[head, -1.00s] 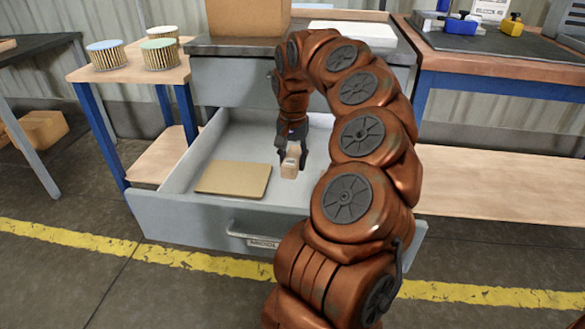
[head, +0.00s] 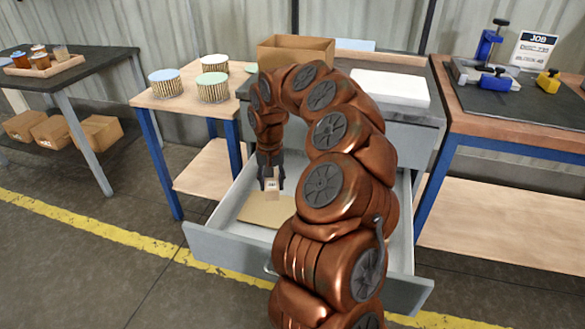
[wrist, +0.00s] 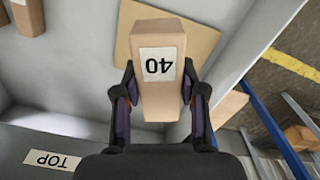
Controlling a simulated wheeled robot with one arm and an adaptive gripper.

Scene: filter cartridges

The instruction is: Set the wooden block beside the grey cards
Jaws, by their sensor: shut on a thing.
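My gripper (head: 271,178) is shut on a wooden block (head: 271,190) and holds it over the open grey drawer (head: 222,247). In the wrist view my gripper (wrist: 159,82) has one finger on each side of the block (wrist: 160,100), which bears a white label reading 40. A flat tan board (head: 262,212) lies in the drawer; it also shows behind the block in the wrist view (wrist: 205,42). I cannot make out any grey cards. My arm hides much of the drawer's right part.
Another wooden piece (wrist: 28,15) shows at the wrist view's upper left. Round pleated filters (head: 166,83) stand on the small table at left. A cardboard box (head: 296,52) and a white tray (head: 390,88) sit on the cabinet. A JOB sign (head: 536,50) stands on the right bench.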

